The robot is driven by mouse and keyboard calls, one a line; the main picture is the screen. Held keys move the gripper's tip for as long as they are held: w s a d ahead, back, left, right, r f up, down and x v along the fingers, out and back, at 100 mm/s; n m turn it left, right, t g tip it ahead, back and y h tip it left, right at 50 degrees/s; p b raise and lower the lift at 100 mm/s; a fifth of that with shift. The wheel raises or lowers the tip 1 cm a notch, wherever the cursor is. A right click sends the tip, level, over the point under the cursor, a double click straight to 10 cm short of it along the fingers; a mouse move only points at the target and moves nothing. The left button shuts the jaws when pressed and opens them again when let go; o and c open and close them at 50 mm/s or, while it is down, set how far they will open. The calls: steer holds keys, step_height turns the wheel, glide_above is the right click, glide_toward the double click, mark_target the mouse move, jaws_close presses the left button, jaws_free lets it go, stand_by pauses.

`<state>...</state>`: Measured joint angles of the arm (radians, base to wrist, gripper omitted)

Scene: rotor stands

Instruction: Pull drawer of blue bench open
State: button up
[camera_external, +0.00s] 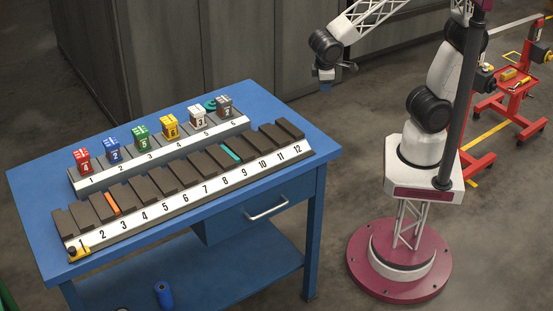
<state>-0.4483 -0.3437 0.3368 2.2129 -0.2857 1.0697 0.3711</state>
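The blue bench (312,160) stands at the left and centre of the external view. Its drawer (236,222) sits under the front right of the top and looks closed. A pale bar handle (268,208) runs across the drawer front. My gripper (326,86) hangs in the air beyond the bench's back right corner, well above and away from the handle. It points down and is small in the picture, so I cannot tell whether its fingers are open or shut.
On the bench top are a rack (190,193) with slots numbered 1 to 12 and a rack (160,157) holding several coloured numbered blocks. A blue cylinder (164,294) is on the lower shelf. Red stands (490,130) are at the right. Floor in front of the drawer is clear.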

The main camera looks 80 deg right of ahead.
steer(key=w+a+f+n+h, duration=0.1)
steer(key=a+f, duration=0.3)
steer(key=a, duration=0.3)
steer(key=w+a+f+n+h, duration=0.1)
steer(key=a+f+h, duration=0.1)
steer(key=a+f, duration=0.35)
steer(key=n+t, duration=0.8)
steer(key=t, duration=0.7)
glide_toward(269, 210)
steer(key=w, duration=0.2)
steer(key=shift+d+f, duration=0.35)
steer(key=shift+d, duration=0.15)
steer(key=shift+x, duration=3.85)
steer(key=shift+f, duration=0.15)
jaws_close()
